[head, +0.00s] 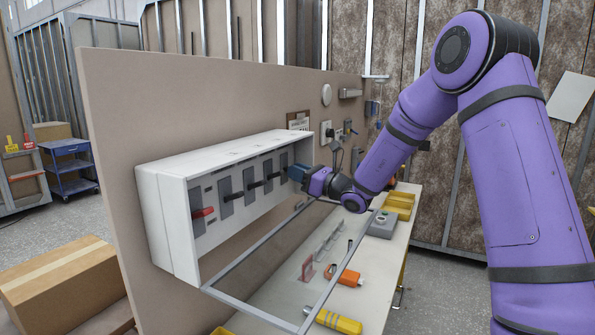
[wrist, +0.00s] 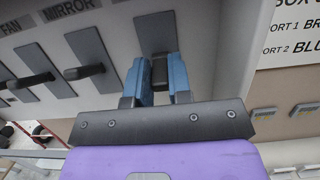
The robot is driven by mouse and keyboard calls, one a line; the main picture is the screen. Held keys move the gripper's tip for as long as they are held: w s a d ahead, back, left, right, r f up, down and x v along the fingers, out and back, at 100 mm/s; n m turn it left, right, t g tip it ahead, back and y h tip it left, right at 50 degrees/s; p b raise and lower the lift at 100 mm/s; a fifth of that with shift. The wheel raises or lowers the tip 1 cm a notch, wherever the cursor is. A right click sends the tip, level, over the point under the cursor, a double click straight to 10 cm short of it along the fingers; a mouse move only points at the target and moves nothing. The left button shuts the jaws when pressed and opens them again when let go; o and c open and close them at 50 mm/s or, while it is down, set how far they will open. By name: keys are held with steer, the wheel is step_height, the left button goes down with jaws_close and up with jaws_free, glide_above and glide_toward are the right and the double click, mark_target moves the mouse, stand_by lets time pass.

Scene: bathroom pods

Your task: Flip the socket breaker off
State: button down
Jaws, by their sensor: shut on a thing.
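The white breaker box (head: 222,152) is fixed to the beige panel, with its row of breakers facing out. My gripper (head: 295,173) is at the far right end of the row. In the wrist view, its two blue fingers (wrist: 160,80) are shut on the dark lever (wrist: 159,68) of the rightmost breaker, with its grey plate (wrist: 155,32) behind. That breaker's label is out of view, so I cannot read its name. To its left in the wrist view are the breaker lever under MIRROR (wrist: 85,72) and the one by FAN (wrist: 32,80).
A red lever (head: 204,212) is at the box's left end. The box's framed clear cover (head: 252,307) hangs open below it. Tools, including a yellow one (head: 335,321) and an orange one (head: 348,277), lie on the bench. A cardboard box (head: 62,283) stands at left.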

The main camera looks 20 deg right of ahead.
steer(key=shift+f, duration=0.1)
stand_by(0.4)
steer(key=c, duration=1)
jaws_free()
steer(key=shift+c, duration=0.2)
steer(key=shift+s+d, duration=0.1)
steer(key=shift+d, duration=0.05)
steer(key=v, duration=1)
steer(key=shift+s+d+f, duration=0.2)
steer(key=shift+f, duration=0.1)
steer(key=shift+a, duration=0.1)
